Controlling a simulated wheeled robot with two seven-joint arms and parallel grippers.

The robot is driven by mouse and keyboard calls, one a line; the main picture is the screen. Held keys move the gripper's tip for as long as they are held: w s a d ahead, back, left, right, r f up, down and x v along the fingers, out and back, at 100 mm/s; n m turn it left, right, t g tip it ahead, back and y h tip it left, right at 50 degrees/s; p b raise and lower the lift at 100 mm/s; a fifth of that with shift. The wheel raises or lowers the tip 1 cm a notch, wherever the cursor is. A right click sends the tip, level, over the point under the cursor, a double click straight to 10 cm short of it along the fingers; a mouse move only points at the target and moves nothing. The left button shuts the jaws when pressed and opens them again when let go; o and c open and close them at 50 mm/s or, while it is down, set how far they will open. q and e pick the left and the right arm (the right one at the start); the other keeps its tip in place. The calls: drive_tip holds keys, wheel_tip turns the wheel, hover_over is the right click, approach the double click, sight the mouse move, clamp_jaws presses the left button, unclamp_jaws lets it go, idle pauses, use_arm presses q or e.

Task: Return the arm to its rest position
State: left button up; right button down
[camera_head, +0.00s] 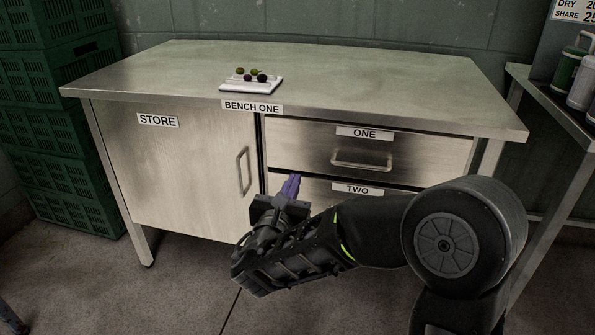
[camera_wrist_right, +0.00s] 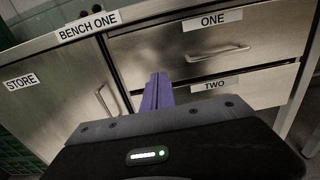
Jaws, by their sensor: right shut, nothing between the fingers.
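My right arm comes in from the lower right in the head view. Its gripper (camera_head: 291,186) has purple fingers and is in front of the bench's drawers, near the gap between the store door and drawer two. The fingers also show in the right wrist view (camera_wrist_right: 158,88), closed together with nothing between them. They point towards the bench front. Whether they touch it cannot be told. My left gripper is not in view.
The metal bench (camera_head: 370,70) has a store door (camera_head: 190,180), drawer one (camera_head: 420,155) and drawer two (camera_head: 320,183). A white tray (camera_head: 250,87) with several small round fruits stands on top. Green crates (camera_head: 60,130) stack at left. A side table (camera_head: 560,100) with bottles stands right.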

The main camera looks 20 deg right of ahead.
drive_tip(key=shift+a, duration=0.15)
idle(0.4)
